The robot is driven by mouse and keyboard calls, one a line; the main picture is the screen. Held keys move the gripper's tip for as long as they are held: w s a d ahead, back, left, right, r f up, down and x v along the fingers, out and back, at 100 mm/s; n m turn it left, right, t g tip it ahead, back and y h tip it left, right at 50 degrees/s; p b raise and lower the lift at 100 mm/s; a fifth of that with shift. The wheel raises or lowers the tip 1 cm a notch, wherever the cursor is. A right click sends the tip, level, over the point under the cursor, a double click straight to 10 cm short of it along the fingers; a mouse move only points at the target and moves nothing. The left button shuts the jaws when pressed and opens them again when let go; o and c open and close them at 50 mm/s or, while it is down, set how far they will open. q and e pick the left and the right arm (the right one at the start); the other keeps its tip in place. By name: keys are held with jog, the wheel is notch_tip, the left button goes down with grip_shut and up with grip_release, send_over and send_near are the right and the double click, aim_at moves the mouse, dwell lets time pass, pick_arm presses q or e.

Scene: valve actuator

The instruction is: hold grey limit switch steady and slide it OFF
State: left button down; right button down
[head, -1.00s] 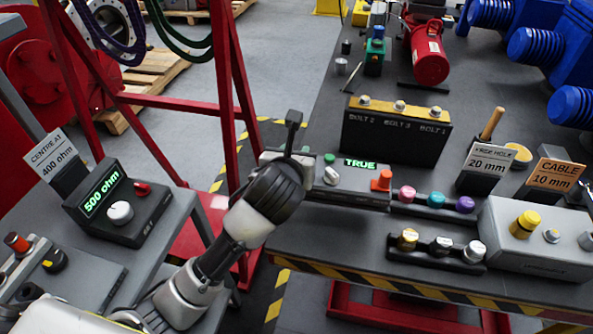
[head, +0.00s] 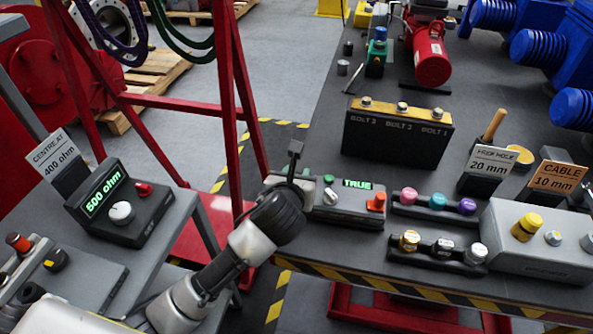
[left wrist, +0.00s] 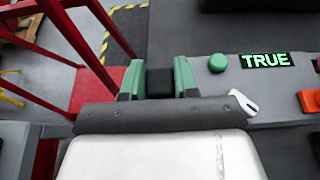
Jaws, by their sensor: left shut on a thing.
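The grey limit switch (head: 345,205) is a long low box near the front left edge of the dark table. It carries a green display (head: 357,184) reading TRUE, a green button (left wrist: 217,63), a pale pointed lever (left wrist: 243,102) and an orange part (head: 376,202). My left gripper (left wrist: 160,82) is at the box's left end. Its green fingers are closed on a dark block there. My right gripper is not in view.
A holder with coloured knobs (head: 437,200) stands just right of the switch, with another in front of it (head: 443,246). A bolt box (head: 397,135) stands behind. A red frame (head: 232,110) is to the left. Striped tape marks the table edge (head: 400,283).

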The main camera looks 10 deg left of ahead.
pick_arm(q)
jog(key=shift+f, duration=0.6)
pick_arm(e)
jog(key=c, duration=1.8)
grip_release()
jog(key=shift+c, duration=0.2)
